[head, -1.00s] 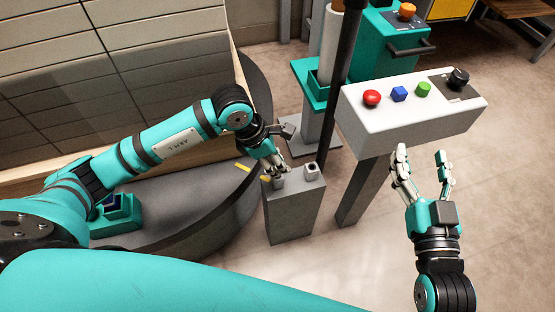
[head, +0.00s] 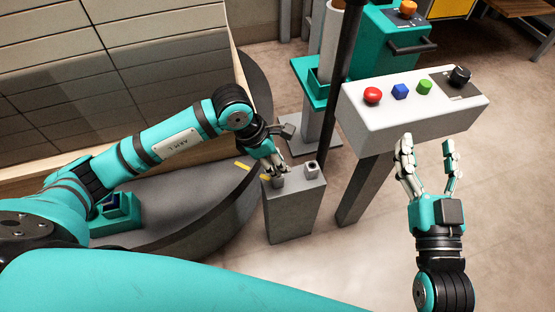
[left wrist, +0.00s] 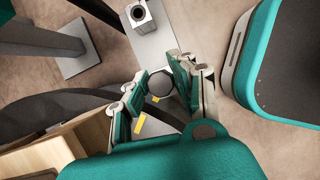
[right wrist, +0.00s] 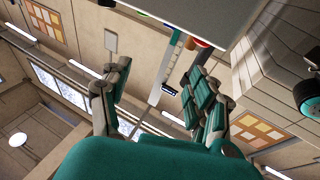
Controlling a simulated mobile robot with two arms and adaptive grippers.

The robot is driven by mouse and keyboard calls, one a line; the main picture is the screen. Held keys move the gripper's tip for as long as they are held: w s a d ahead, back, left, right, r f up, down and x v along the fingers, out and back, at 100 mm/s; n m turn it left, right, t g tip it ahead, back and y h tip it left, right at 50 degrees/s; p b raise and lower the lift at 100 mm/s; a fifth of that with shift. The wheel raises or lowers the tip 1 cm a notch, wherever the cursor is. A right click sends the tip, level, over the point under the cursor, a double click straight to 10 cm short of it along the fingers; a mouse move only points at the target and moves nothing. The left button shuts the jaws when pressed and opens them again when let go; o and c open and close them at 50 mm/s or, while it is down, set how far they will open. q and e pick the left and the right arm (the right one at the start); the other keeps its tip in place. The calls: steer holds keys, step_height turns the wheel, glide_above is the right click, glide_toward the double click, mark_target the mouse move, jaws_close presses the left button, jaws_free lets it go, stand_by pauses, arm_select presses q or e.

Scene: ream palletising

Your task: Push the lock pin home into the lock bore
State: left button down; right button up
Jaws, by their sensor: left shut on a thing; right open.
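My left gripper (head: 277,173) is over the near-left part of a grey pedestal's top. It is shut on a dark round thing (left wrist: 160,87), seen end-on between the fingers in the left wrist view and likely the lock pin. Its lower part is hidden, so I cannot tell whether it touches the pedestal. A small square block with a dark round hole (head: 312,167), likely the lock bore, stands on the same pedestal to the right of the gripper. It also shows in the left wrist view (left wrist: 139,13), apart from the fingers. My right gripper (head: 428,150) is open and empty.
The grey pedestal (head: 292,213) stands beside a dark round platform (head: 215,215). A white control panel (head: 410,128) with red, blue and green buttons is just beyond my right gripper. A dark pole (head: 343,75) rises behind the pedestal.

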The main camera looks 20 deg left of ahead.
arm_select(q)
steer(key=shift+f, duration=0.35)
arm_select(e)
steer(key=shift+s+a+r+t+y, duration=0.1)
steer(key=shift+s+r+t+y, duration=0.1)
steer(key=shift+r+t, duration=0.25)
steer(key=shift+s+a+r+t+y, duration=0.1)
steer(key=shift+r+t+y, duration=0.15)
steer(key=shift+r, duration=0.4)
arm_select(q)
steer(key=shift+b, duration=0.3)
arm_select(e)
steer(key=shift+r, duration=0.15)
arm_select(q)
steer(key=shift+f, duration=0.3)
arm_select(e)
steer(key=shift+s+r+t, duration=0.4)
steer(key=shift+r+t, duration=0.2)
steer(key=shift+r, duration=0.15)
